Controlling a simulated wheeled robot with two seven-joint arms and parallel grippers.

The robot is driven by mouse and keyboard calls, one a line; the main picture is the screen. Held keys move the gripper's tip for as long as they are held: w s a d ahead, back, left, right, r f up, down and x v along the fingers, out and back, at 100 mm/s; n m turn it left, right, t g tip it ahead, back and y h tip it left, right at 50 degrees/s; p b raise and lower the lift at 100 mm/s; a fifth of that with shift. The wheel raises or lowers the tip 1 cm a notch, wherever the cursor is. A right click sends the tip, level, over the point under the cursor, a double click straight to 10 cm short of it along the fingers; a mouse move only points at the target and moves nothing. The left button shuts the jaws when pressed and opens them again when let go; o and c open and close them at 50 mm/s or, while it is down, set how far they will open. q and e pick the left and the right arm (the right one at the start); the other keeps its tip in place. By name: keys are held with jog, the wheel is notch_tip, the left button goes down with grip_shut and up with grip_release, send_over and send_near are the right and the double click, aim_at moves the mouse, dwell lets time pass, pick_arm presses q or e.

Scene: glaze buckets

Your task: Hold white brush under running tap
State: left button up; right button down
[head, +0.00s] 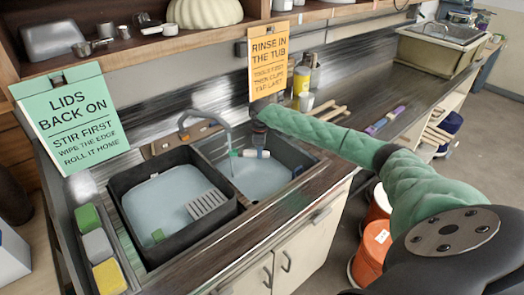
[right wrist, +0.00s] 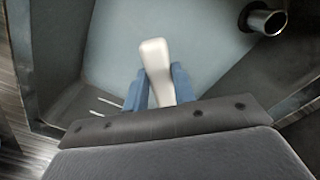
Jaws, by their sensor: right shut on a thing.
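My right gripper (head: 254,148) reaches down over the right sink basin (head: 285,150). Its blue fingers also show in the right wrist view (right wrist: 158,90), shut on a pale white handle-like piece, the white brush (right wrist: 156,62). In the head view the white brush (head: 249,154) is a small pale bar low over the basin. Its bristles cannot be made out. The tap (head: 205,113) arches over the basin, its spout end just left of the brush. Whether water runs onto the brush is not clear. My left gripper is not in view.
A black tub (head: 135,218) of bluish water with a grey slotted rack (head: 207,204) stands in the left half of the sink. Green, grey and yellow sponges (head: 108,277) lie at its left. Bottles (head: 301,85) and wooden-handled tools stand behind my right arm.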

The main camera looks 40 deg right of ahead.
jog(key=shift+w+d, duration=0.1)
jog(key=shift+d, duration=0.05)
dwell(0.5)
jog(key=shift+w+d, duration=0.2)
jog(key=shift+d, duration=0.15)
jog(key=shift+p, duration=0.35)
jog(key=shift+s+a+p, duration=0.35)
jog(key=shift+a+p, duration=0.15)
jog(key=shift+p, duration=0.05)
jog(key=shift+w+d, duration=0.2)
jog(key=shift+d, duration=0.05)
jog(key=shift+w+d, duration=0.15)
jog(key=shift+d, duration=0.1)
